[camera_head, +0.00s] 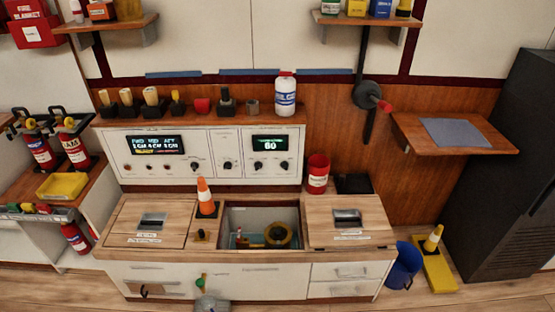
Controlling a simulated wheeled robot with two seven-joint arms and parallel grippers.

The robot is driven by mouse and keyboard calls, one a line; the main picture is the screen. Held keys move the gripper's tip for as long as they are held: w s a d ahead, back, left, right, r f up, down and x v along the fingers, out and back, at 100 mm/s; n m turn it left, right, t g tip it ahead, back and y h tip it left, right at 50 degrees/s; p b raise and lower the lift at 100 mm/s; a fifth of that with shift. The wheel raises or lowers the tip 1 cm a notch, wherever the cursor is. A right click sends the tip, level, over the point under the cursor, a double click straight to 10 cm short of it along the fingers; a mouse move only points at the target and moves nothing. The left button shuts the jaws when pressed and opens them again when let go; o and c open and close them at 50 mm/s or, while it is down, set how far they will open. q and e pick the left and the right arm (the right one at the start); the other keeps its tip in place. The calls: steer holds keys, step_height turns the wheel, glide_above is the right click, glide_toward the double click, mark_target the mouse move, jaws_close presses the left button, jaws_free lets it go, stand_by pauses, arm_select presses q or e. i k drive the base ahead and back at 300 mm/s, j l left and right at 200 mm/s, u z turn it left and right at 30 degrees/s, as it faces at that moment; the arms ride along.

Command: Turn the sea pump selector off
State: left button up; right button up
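A white control panel (205,152) stands at the back of the wooden counter. Neither of my grippers is in view.
An orange cone (206,197) stands on the counter before the panel, beside an open bin (228,214). A red can (318,174) stands right of the panel. A white bottle (286,96) and several handled tools stand on the shelf above. A wall lever (368,95) is at right.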

mark_target(258, 165)
steer(key=i+l, duration=0.9)
steer(key=l+z, duration=0.05)
steer(key=l, duration=0.05)
